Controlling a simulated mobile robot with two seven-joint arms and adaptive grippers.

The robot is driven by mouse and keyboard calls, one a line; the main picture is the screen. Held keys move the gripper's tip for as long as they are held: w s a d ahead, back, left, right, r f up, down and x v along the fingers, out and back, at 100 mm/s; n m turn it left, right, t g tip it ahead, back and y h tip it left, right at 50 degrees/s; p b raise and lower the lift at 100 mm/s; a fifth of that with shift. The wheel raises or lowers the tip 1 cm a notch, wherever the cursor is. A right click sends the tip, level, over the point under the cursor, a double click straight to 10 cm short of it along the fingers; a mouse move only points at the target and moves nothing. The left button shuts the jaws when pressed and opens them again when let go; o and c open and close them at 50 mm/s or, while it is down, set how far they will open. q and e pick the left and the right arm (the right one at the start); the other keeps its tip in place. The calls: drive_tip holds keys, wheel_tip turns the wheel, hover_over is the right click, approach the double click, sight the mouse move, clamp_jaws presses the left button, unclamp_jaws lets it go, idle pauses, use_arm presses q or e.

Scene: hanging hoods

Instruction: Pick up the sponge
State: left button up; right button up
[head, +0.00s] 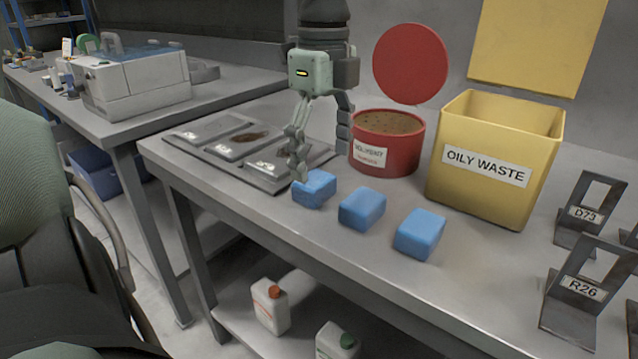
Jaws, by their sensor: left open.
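Three blue sponges lie in a slanting row near the front edge of the grey bench (275,215). The left sponge (316,190) is nearest my gripper. The middle sponge (362,209) and the right sponge (420,234) lie apart from it to the right. My left gripper (322,160) comes down from above with its fingers spread and empty. One fingertip overlaps the left sponge's upper left edge in the picture; I cannot tell whether it touches. The other finger is above and behind that sponge, to its right. My right gripper is not in view.
A red round bin (388,160) with its lid raised stands behind the sponges. A yellow box (497,150) labelled OILY WASTE is to its right. Shallow metal trays (215,135) lie at left. Metal stands (578,290) occupy the right.

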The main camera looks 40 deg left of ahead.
sight(322, 181)
use_arm(q)
wheel_tip(322, 181, down, 4)
drive_tip(key=shift+s+r+p, duration=0.1)
drive_tip(key=shift+s+p, duration=0.05)
drive_tip(key=shift+p, duration=0.2)
drive_tip(key=shift+f, duration=0.6)
drive_tip(key=c, duration=1.1)
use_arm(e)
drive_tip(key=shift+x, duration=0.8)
use_arm(q)
drive_tip(key=shift+r, duration=0.1)
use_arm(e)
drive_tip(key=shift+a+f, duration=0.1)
